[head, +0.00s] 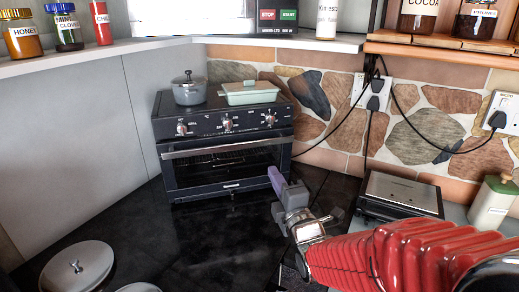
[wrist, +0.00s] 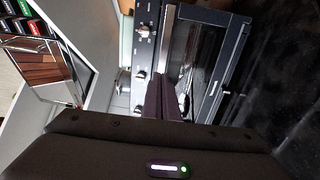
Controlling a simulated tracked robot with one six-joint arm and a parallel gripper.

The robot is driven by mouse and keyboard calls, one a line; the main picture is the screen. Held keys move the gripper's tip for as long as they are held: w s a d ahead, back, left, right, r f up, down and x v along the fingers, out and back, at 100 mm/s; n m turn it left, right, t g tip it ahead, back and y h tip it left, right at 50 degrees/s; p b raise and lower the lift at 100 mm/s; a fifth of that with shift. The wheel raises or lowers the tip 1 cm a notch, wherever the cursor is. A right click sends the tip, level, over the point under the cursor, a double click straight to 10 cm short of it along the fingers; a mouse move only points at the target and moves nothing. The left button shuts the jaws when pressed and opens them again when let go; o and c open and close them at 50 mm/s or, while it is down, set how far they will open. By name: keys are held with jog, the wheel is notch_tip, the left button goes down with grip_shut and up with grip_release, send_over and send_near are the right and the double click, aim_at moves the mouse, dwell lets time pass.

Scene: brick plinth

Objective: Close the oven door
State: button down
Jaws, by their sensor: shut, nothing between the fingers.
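The black toaster oven (head: 222,120) stands on the dark worktop against the back corner. Its door (head: 225,190) has a pale bar handle (head: 220,148) along the top and a dark window with a rack visible behind it. The door is upright or nearly so; I cannot tell how wide any gap at its top is. My gripper (head: 273,173) is shut and empty, with purple fingers near the right side of the door front. In the wrist view the fingers (wrist: 165,85) point toward the oven, close to the handle (wrist: 174,35); contact is unclear.
A grey pot (head: 189,92) and a pale green dish (head: 250,93) stand on the oven. A dark flat appliance (head: 400,195) sits right of my gripper, and cables hang from the sockets (head: 372,92). Metal lids (head: 78,268) lie front left. Worktop before the oven is clear.

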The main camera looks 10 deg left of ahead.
aim_at(257, 142)
jog(key=x, duration=1.3)
jog(key=shift+w+a, duration=0.15)
jog(key=shift+w, duration=0.1)
jog(key=shift+w+a, duration=0.1)
jog(key=shift+w, duration=0.1)
jog(key=shift+w, duration=0.1)
jog(key=shift+w+a+r, duration=0.4)
jog(key=shift+w+r, duration=0.1)
jog(key=shift+w, duration=0.3)
jog(key=shift+a+r, duration=0.1)
jog(key=shift+r, duration=0.2)
jog(key=shift+s, duration=0.1)
